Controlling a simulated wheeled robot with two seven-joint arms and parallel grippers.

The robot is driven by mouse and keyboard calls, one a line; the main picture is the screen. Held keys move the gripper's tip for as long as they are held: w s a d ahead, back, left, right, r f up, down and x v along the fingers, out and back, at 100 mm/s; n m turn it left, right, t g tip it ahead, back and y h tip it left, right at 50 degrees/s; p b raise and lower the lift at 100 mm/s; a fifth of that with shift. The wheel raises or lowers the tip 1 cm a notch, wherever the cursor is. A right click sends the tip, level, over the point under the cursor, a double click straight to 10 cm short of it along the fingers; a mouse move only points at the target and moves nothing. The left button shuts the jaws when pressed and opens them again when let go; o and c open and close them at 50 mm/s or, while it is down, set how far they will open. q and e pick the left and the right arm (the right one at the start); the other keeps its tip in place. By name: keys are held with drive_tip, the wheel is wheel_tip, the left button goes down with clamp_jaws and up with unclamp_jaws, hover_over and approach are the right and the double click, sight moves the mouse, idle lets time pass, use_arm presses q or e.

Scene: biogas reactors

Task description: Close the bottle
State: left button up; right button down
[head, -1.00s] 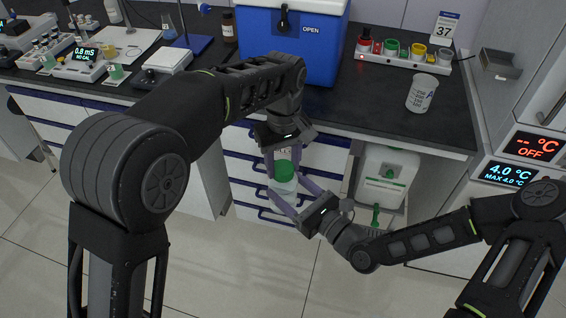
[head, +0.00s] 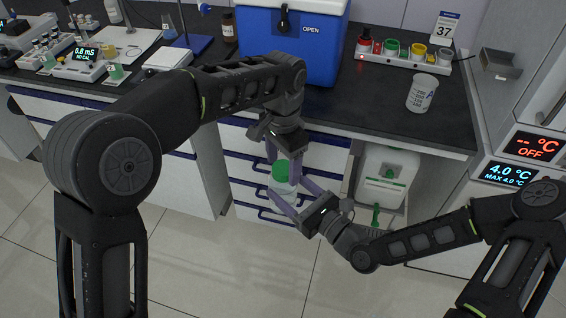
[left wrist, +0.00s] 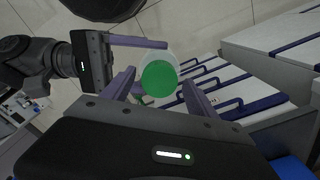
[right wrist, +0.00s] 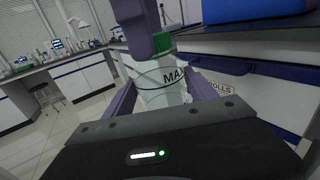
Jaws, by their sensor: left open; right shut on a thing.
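The bottle is clear with a green cap (head: 281,171); its body (right wrist: 158,85) shows dark lettering in the right wrist view. My right gripper (head: 296,199) is shut on the bottle's body and holds it upright in the air in front of the drawers. The green cap sits on the bottle's top; whether it is tight I cannot tell. My left gripper (head: 283,158) is open, pointing down just above the cap. In the left wrist view the cap (left wrist: 159,78) lies ahead of the left fingertips (left wrist: 157,88), apart from them.
The dark bench (head: 378,100) with drawers stands behind the bottle. On it are a blue cool box (head: 292,40), a white beaker (head: 422,93) and a rack of coloured caps (head: 404,52). A white canister (head: 386,178) stands under the bench. The floor in front is clear.

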use_arm(q)
drive_tip(key=shift+r, duration=2.25)
drive_tip(key=shift+c, duration=0.4)
drive_tip(key=shift+s+d+r, duration=0.2)
drive_tip(key=shift+d+r, duration=0.05)
drive_tip(key=shift+d, duration=0.3)
drive_tip(key=shift+w+d+r, duration=0.1)
drive_tip(key=shift+r, duration=0.3)
drive_tip(key=n, duration=0.1)
drive_tip(key=r+n, duration=0.1)
drive_tip(key=n, duration=0.2)
drive_tip(key=shift+w+a+r, duration=0.15)
drive_tip(key=shift+a+r, duration=0.15)
drive_tip(key=shift+r, duration=0.1)
drive_tip(key=shift+a+r+n, duration=0.2)
drive_tip(key=shift+a+n, duration=0.05)
drive_tip(key=shift+n, duration=1.55)
